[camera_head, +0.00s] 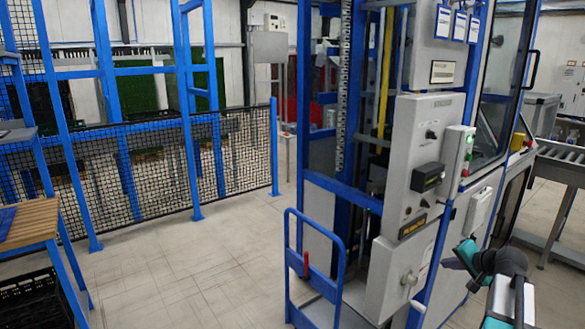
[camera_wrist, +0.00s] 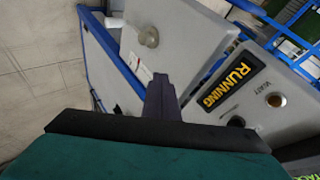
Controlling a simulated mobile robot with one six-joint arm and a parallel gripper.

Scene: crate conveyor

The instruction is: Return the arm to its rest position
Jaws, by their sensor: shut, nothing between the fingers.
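My arm reaches in from the lower right of the head view, with a teal wrist and dark and light grey links. My gripper (camera_head: 453,263) points left, in front of the lower part of a grey control cabinet (camera_head: 412,180). In the wrist view my gripper (camera_wrist: 161,92) shows as one narrow dark block, its fingers together and empty. Beyond it the cabinet's grey panel (camera_wrist: 185,45) shows tilted, with a round knob and a yellow "RUNNING" label (camera_wrist: 221,88). The gap between fingers and panel cannot be judged.
A blue tubular rail (camera_head: 340,262) stands at the cabinet's left foot. A roller conveyor (camera_head: 558,158) lies at the right. The tiled floor (camera_head: 190,265) between is clear.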

